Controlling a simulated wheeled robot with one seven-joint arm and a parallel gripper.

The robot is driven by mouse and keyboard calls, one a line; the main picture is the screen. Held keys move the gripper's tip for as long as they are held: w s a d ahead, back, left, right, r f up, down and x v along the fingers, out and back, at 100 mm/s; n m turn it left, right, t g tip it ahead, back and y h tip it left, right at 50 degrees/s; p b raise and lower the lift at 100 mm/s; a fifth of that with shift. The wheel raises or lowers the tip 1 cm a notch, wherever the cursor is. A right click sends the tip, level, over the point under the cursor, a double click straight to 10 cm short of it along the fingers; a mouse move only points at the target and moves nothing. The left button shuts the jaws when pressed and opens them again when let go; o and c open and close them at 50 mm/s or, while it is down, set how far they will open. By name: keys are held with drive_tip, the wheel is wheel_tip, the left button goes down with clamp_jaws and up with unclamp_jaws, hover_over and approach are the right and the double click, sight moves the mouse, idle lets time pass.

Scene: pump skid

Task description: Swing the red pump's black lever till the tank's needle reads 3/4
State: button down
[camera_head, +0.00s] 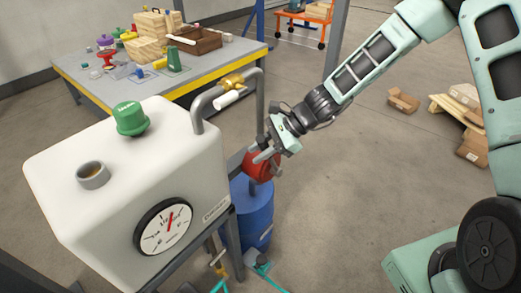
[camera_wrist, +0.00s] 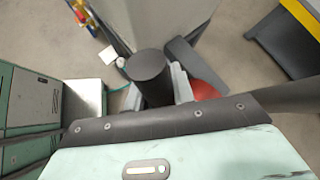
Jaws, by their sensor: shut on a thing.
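The red pump (camera_head: 261,166) sits beside the white tank (camera_head: 110,195), above a blue drum (camera_head: 258,222). My gripper (camera_head: 268,152) is at the pump, shut on its black lever. In the wrist view the lever's dark round grip (camera_wrist: 150,66) stands between my fingers (camera_wrist: 160,92), and a bit of the red pump (camera_wrist: 205,90) shows beside them. Most of the lever is hidden by my gripper in the head view. The tank's round gauge (camera_head: 163,227) faces front; its red needle points nearly straight up, near the 1/2 mark.
A green cap (camera_head: 130,118) lies on the tank top, apart from the open filler neck (camera_head: 92,175). A cluttered workbench (camera_head: 190,85) stands behind. Boxes (camera_head: 403,100) lie right; the floor between is clear.

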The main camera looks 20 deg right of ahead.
drive_tip(key=c, duration=1.2)
unclamp_jaws()
drive_tip(key=v, duration=1.7)
drive_tip(key=shift+d+r+p, duration=0.1)
drive_tip(key=shift+d+p, duration=0.05)
drive_tip(key=shift+p, duration=0.25)
